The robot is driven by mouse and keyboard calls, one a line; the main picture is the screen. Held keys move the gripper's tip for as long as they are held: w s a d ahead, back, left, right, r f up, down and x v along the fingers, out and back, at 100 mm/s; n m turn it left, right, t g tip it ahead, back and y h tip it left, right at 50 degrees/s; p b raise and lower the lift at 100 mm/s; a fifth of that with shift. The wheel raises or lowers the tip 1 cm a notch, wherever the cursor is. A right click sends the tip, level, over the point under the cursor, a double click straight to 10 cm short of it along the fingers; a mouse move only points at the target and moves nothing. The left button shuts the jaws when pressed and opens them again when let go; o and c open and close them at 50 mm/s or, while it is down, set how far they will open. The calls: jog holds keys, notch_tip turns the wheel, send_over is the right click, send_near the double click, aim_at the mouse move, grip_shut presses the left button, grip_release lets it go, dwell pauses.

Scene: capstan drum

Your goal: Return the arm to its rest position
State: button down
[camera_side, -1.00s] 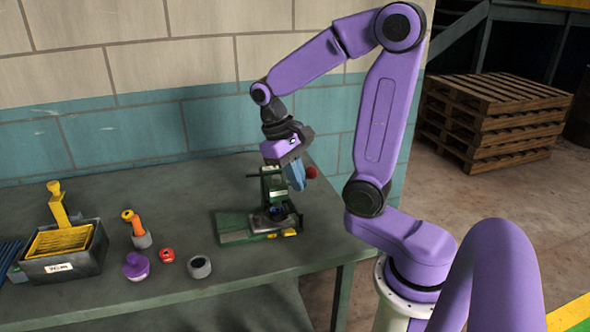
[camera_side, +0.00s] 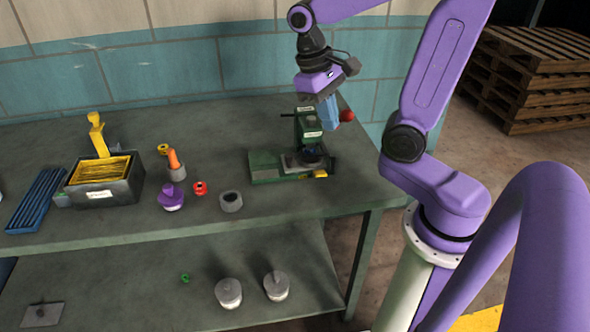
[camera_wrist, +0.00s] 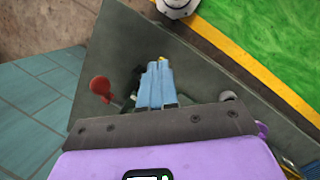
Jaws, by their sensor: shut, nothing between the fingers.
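My gripper (camera_side: 329,122) has blue fingers, shut and empty. It points down beside the upper part of a green bench press (camera_side: 305,150), close to its red lever knob (camera_side: 347,115). I cannot tell from the side view whether the fingers touch the press. In the wrist view my gripper (camera_wrist: 158,66) has its fingers together, with the red knob (camera_wrist: 101,86) to their left. The fingers and the gripper body hide most of the press there.
The grey bench (camera_side: 230,150) holds a black bin (camera_side: 125,190) of yellow parts, a purple-topped piece (camera_side: 171,197), a red ring (camera_side: 200,188), a grey ring (camera_side: 231,201) and an orange-handled tool (camera_side: 175,160). A lower shelf (camera_side: 150,265) carries metal weights. A wall stands behind.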

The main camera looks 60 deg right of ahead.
jog(key=s+a+f+n+t, duration=0.1)
jog(key=s+a+f+n, duration=0.1)
jog(key=s+n, duration=0.4)
jog(key=s+a+f+n+t+y, duration=0.1)
jog(key=s+a+f+n+t, duration=0.1)
jog(key=s+a+n, duration=0.3)
jog(key=shift+s+a+f+n+y, duration=0.2)
jog(key=shift+s+a+n+y, duration=0.15)
jog(key=shift+n, duration=0.85)
